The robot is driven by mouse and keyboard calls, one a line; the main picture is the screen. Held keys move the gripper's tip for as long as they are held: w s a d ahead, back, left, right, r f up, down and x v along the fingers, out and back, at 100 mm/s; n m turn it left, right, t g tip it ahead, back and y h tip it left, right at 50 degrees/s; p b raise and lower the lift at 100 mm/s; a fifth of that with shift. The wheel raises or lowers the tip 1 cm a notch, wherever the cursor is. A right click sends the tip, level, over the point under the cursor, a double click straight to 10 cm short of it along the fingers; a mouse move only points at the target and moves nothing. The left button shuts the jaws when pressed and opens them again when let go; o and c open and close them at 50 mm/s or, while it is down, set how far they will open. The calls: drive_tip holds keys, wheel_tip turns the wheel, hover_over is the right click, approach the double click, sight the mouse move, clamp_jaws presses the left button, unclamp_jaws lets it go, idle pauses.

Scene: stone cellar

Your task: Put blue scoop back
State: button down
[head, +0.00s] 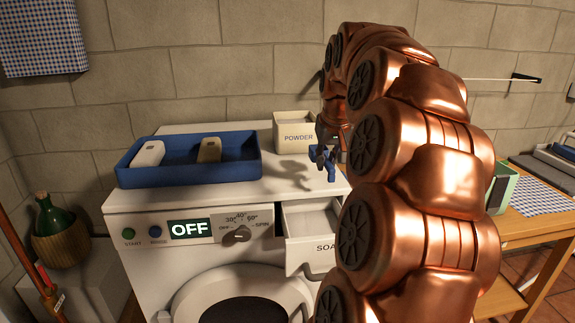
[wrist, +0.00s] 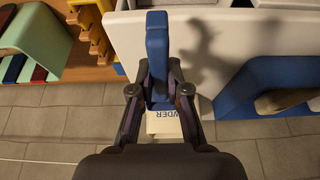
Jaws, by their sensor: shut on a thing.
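The blue scoop (head: 331,168) is in my gripper (head: 324,154), above the right part of the white washing machine's top. In the wrist view the scoop (wrist: 157,45) points up from between the two fingers of my gripper (wrist: 160,90), which are shut on it. The cream box marked POWDER (head: 294,136) stands at the back of the machine top, just left of and behind my gripper. In the wrist view the box (wrist: 163,124) shows partly, behind my fingers. My arm hides the right end of the machine.
A blue tray (head: 190,178) with a white bar and a tan bar lies left on the washing machine (head: 160,210). Its soap drawer (head: 312,240) is pulled out below my gripper. A wooden table (head: 540,222) stands at right.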

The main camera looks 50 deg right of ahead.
drive_tip(key=p, duration=0.3)
hover_over(287, 173)
drive_tip(key=s+a, duration=0.1)
drive_tip(key=shift+s+f, duration=0.15)
drive_tip(key=shift+f, duration=0.5)
drive_tip(key=shift+f+p, duration=0.6)
drive_tip(key=shift+f, duration=1)
drive_tip(key=c, duration=1.2)
unclamp_jaws()
drive_tip(key=shift+o, duration=0.2)
drive_tip(key=b+v, duration=0.2)
drive_tip(key=v, duration=1)
drive_tip(key=shift+b, duration=0.35)
